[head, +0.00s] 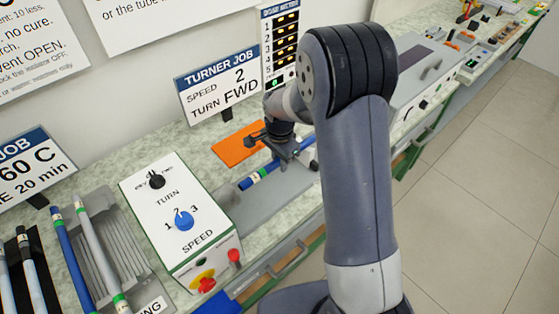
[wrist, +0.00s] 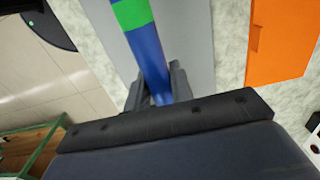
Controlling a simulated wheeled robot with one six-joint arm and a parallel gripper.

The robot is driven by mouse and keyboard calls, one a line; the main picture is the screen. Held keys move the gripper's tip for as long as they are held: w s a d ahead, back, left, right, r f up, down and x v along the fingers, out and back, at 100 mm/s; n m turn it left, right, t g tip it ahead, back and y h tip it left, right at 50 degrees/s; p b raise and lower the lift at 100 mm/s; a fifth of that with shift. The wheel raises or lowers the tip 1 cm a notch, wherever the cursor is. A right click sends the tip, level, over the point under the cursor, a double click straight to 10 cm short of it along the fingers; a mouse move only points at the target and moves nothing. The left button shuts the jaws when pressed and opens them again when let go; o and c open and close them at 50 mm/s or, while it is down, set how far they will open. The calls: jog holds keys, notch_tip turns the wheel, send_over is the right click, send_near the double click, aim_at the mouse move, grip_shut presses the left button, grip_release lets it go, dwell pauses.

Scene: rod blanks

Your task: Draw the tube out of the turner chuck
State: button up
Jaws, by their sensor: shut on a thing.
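The blue tube (head: 258,176) lies above the grey bed of the turner (head: 290,190), with a green band near its left end. My gripper (head: 286,150) is shut around the tube, to the right of that band. In the wrist view the blue tube (wrist: 148,50) passes between the two dark fingers (wrist: 158,92), its green band (wrist: 132,13) at the top. The turner chuck (head: 228,195) is a small grey part beside the white control box. The tube's left end is close to it; I cannot tell whether any of it is still inside. My arm hides the tube's right part.
The white control box (head: 180,215) has a black turn knob, a blue speed dial and a red button. An orange mat (head: 238,144) lies behind the turner. Signs stand along the wall.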

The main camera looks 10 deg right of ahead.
jog(key=shift+r+p, duration=3.05)
jog(key=shift+r, duration=1.5)
jog(key=shift+f, duration=0.1)
